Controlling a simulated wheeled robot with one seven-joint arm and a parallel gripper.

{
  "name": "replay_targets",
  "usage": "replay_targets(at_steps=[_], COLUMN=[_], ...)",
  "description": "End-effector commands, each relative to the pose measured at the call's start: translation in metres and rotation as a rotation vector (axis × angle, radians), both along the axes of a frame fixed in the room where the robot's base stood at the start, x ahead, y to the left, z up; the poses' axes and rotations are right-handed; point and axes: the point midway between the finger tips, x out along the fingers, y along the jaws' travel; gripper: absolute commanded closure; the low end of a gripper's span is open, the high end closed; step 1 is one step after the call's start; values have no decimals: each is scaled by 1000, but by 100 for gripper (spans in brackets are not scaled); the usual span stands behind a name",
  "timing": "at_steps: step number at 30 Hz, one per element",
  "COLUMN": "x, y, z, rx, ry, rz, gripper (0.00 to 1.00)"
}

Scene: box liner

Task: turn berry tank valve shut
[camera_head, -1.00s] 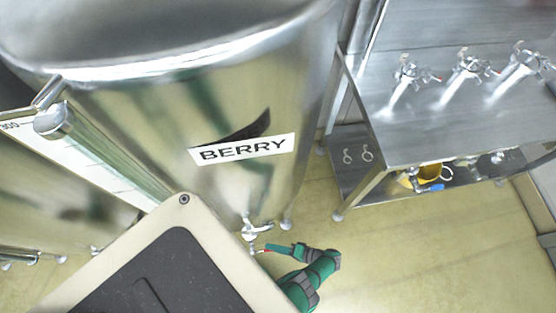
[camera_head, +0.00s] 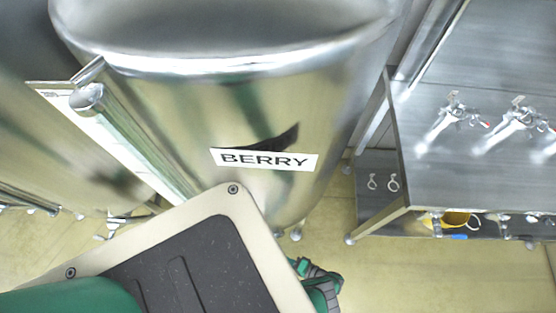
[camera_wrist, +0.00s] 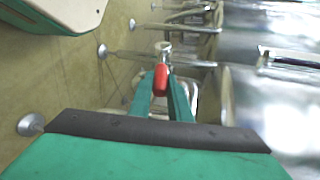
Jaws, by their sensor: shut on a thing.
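The berry tank (camera_head: 265,100) is a tall shiny steel vessel with a white BERRY label (camera_head: 264,159). In the head view its valve is hidden behind my own body. In the wrist view the red valve handle (camera_wrist: 161,78) lies between the two green fingers of my gripper (camera_wrist: 166,88), which is shut on it. A metal fitting (camera_wrist: 163,48) shows just beyond the handle. In the head view only part of my green and grey arm shows below the tank; the fingertips are hidden.
A steel rack (camera_head: 480,160) with several taps stands at the right, with a yellow object (camera_head: 455,219) on its lower shelf. Another tank (camera_head: 50,140) stands at the left. The pale floor (camera_head: 400,275) is open at the lower right. Tank legs (camera_wrist: 135,54) stand close by my gripper.

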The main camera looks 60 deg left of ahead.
Motion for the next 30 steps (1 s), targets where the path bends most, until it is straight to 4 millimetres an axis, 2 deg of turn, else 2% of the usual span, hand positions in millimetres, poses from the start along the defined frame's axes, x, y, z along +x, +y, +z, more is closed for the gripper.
replay_targets(at_steps=[2,3,4,5,17,23,30], x=[-2,-2,-2,-2,3,18,42], y=[1,1,1,1,-4,-25,-61], z=[-1,-1,0,-1,1,9,24], rx=[0,0,1,1,1,-1,0], ry=[1,2,2,2,-1,-1,-1], rz=[-4,-4,-3,-3,-4,-3,-2], gripper=[100,73,66,64,64,64,64])
